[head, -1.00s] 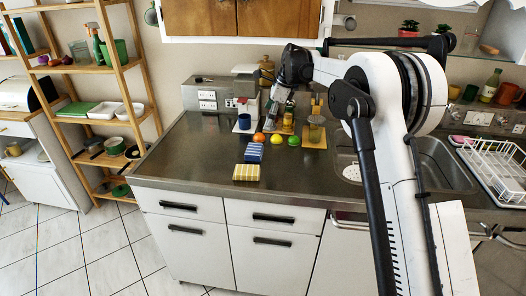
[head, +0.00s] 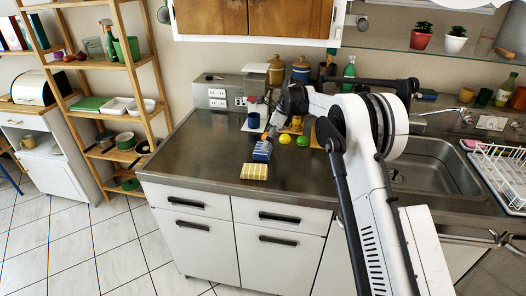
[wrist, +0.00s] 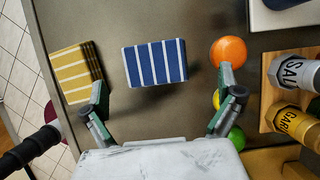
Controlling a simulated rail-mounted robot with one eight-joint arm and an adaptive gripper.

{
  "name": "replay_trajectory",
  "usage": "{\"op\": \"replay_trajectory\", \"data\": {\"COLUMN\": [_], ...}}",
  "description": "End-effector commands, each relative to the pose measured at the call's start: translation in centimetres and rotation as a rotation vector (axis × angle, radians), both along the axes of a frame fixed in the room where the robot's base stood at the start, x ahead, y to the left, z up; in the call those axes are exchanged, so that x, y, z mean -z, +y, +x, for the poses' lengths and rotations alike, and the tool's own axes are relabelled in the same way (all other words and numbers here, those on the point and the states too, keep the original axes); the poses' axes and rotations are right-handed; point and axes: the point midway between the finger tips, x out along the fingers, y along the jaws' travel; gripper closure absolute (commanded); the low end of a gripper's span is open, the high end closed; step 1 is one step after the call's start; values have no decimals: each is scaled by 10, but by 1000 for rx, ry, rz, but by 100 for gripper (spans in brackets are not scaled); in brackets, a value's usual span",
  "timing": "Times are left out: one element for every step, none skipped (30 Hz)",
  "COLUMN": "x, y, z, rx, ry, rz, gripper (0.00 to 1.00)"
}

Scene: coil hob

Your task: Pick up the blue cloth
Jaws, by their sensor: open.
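The blue cloth (wrist: 155,63), folded and white-striped, lies on the steel counter. In the head view the blue cloth (head: 262,151) is behind a yellow striped cloth (head: 254,172). My gripper (wrist: 163,85) is open and empty in the wrist view, its two fingers wide apart with the blue cloth between and beyond their tips. No finger appears to touch the cloth. In the head view my gripper (head: 268,131) hangs just above the blue cloth, and its fingertips are hard to make out.
The yellow cloth (wrist: 78,73) lies left of the blue one. An orange (wrist: 229,52) sits close to the right finger, with a lemon (head: 285,139) and a lime (head: 303,139) nearby. Labelled jars (wrist: 294,71) stand on a wooden board at right. The counter's front left is clear.

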Motion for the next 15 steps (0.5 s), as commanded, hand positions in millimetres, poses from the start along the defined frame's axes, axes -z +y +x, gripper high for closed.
{"op": "replay_trajectory", "data": {"x": [1, 3, 5, 7, 9, 13, 17, 21, 26, 30, 34, 39, 42, 45, 47], "y": [1, 1, 2, 3, 4, 6, 8, 9, 11, 13, 15, 17, 18, 19, 20], "z": [0, 0, -1, -1, -2, -3, -3, -4, -5, -6, -5, -5, -4, -4, -4], "rx": [0, 0, 0, 0, 0, -1, -1, -1, -1, -1, -1, -1, -1, -1, -1], "ry": [0, 0, 0, 0, 0, 0, 0, 0, 0, 0, 0, 0, -1, -1, -1], "rz": [0, 0, 0, 0, 0, 0, 0, 0, 0, 0, 0, 0, 0, 0, 0], "gripper": [0, 0, 0, 0, 0, 0, 0, 0, 0, 0, 0, 0, 0, 0, 0]}}
